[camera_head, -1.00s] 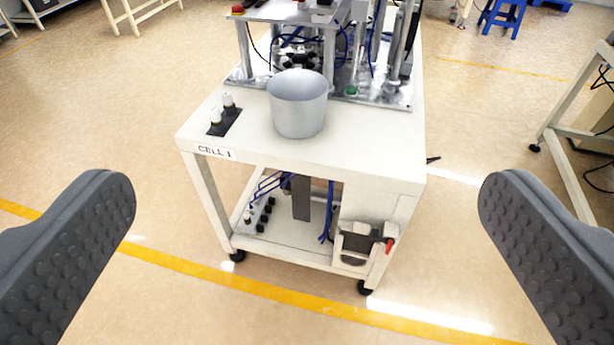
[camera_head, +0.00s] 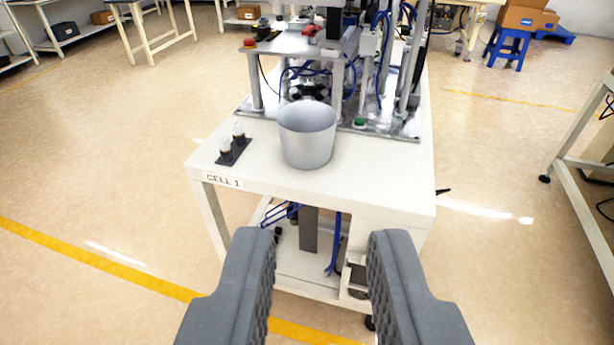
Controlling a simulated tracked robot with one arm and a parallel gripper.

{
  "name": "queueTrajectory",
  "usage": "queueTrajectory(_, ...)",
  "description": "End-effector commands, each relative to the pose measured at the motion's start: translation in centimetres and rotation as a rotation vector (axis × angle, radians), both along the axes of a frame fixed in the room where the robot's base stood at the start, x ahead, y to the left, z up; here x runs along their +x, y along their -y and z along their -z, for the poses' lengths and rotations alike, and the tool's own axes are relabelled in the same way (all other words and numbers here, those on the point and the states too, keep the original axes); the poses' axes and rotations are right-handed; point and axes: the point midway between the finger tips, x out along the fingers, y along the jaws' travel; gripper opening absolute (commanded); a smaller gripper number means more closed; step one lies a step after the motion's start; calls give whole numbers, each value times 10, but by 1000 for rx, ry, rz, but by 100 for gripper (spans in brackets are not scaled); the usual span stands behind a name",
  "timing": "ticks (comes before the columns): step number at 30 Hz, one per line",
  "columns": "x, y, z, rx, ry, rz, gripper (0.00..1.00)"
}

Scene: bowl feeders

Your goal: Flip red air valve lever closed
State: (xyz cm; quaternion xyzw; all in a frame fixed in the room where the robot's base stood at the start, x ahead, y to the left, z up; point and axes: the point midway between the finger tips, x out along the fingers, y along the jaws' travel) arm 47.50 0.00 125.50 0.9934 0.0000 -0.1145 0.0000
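The red air valve lever does not show; the right finger of my gripper covers the part of the cart's lower front where it would be. A grey and dark valve unit (camera_head: 357,281) shows in part beside that finger, under the CELL 1 table (camera_head: 375,188). My gripper (camera_head: 321,245) is open and empty, with a clear gap between its dark grey fingers. The fingers appear in front of the cart's lower half, and I see no contact with it.
A grey metal bowl (camera_head: 306,135) stands on the table near a black strip with two white-topped knobs (camera_head: 233,147). A machine with metal posts (camera_head: 404,75) rises behind. Another table frame (camera_head: 585,180) stands at the right. Floor is clear on both sides.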

Motion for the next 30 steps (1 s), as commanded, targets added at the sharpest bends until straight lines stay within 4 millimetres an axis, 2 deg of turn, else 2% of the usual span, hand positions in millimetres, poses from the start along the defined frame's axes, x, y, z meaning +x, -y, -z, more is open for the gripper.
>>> queueTrajectory(1, 0, 0, -11, 0, 0, 0, 11)
queueTrajectory(2, 0, 0, -17, 0, 0, 0, 3)
queueTrajectory(3, 0, 0, -24, 0, 0, 0, 0)
queueTrajectory(15, 0, 0, -123, 0, 0, 0, 0)
queueTrajectory(18, 0, 0, -140, 0, 0, 0, 0)
queueTrajectory(22, 0, 0, -151, 0, 0, 0, 0)
queueTrajectory(30, 0, 0, -149, 0, 0, 0, 0)
